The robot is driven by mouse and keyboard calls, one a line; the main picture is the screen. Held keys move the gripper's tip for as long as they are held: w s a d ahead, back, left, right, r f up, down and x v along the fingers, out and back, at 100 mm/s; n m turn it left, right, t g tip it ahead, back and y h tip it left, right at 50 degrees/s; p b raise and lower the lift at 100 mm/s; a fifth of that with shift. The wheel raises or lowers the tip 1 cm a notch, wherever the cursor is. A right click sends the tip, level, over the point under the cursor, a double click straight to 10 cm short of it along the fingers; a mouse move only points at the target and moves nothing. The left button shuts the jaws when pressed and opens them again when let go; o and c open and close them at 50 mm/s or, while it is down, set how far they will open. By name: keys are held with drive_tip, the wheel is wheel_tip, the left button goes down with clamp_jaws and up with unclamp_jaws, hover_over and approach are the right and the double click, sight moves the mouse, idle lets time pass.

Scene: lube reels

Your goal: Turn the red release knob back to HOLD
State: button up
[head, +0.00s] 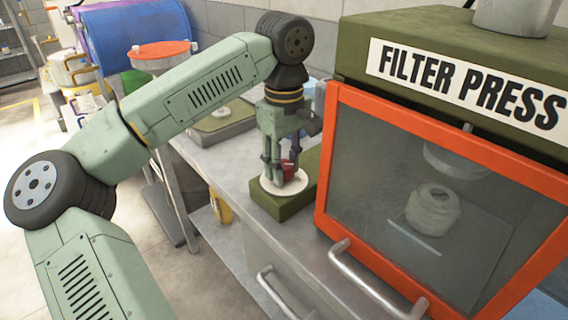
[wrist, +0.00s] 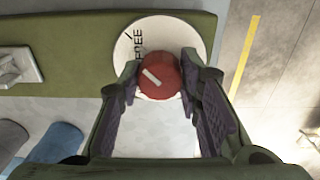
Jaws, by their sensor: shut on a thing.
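The red release knob (wrist: 160,78) sits on a round white dial plate (wrist: 178,32), with a white pointer line on its top slanting toward the upper left of the wrist view. Dark lettering on the dial, partly covered, appears to read FREE; no HOLD marking shows. My gripper (wrist: 160,72) is shut on the knob, with one finger on each side. In the head view my gripper (head: 282,178) points down over the dial plate (head: 268,186), and a bit of the red knob (head: 289,167) shows between the fingers.
The dial is on a green block (head: 290,208) on a grey bench (head: 225,165). The filter press (head: 330,210), with its orange-framed glass door shut, stands close on the right. Door handles (head: 375,280) project in front. A blue drum (head: 135,40) and an orange-topped stand (head: 160,52) are behind my arm.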

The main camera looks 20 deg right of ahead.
drive_tip(key=shift+n, duration=0.3)
drive_tip(key=n+b, duration=0.1)
drive_tip(key=n, duration=0.2)
drive_tip(key=shift+n, duration=0.4)
drive_tip(key=n+b, duration=0.1)
drive_tip(key=n, duration=0.3)
drive_tip(key=shift+n, duration=0.3)
drive_tip(key=n, duration=0.4)
drive_tip(key=shift+b, duration=0.4)
drive_tip(key=n, duration=0.4)
drive_tip(key=shift+n+b, duration=0.3)
drive_tip(key=o, duration=1.1)
drive_tip(key=shift+o, duration=0.2)
